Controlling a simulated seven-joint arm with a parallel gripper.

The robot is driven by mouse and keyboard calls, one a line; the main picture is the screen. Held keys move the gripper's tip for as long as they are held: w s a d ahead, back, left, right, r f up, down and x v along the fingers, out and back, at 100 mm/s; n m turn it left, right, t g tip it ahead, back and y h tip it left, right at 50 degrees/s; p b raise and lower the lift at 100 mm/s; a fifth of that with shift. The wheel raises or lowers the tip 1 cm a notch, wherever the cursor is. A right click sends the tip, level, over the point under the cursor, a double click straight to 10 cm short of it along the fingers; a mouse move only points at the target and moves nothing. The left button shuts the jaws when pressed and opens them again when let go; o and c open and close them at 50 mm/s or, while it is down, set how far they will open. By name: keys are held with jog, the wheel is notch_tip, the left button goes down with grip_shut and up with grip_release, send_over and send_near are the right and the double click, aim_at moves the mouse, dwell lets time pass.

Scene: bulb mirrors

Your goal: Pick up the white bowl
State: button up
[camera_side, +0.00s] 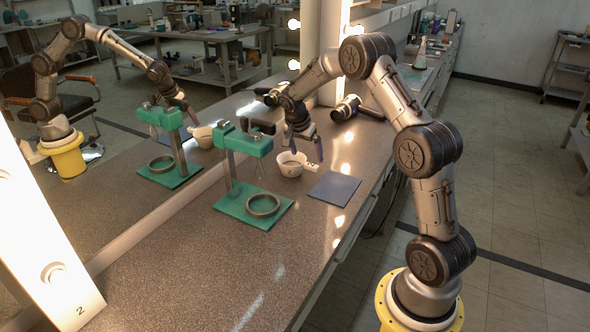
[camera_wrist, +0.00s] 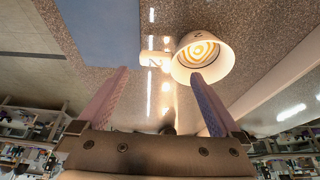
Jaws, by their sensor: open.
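The white bowl (camera_side: 289,170) stands upright on the speckled counter, with a short white handle on its right side. In the wrist view the bowl (camera_wrist: 225,62) shows ring-shaped markings inside, and its handle (camera_wrist: 155,59) points left. My gripper (camera_side: 306,150) is open and empty, just behind and above the bowl in the side view. In the wrist view my gripper (camera_wrist: 160,75) has its fingers spread. The bowl lies beyond the right fingertip, and the handle lies beyond the gap between the fingers. I see no contact with the bowl.
A green stand (camera_side: 232,168) with a metal ring (camera_side: 263,205) on its base is close left of the bowl. A blue-grey mat (camera_side: 334,187) lies flat to the right. A large mirror (camera_side: 120,110) borders the counter and reflects these things. The front counter is clear.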

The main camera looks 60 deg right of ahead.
aim_at(311, 164)
jog(key=x, duration=0.5)
jog(key=shift+s, duration=0.25)
jog(key=shift+c, duration=0.2)
jog(key=c, duration=1.4)
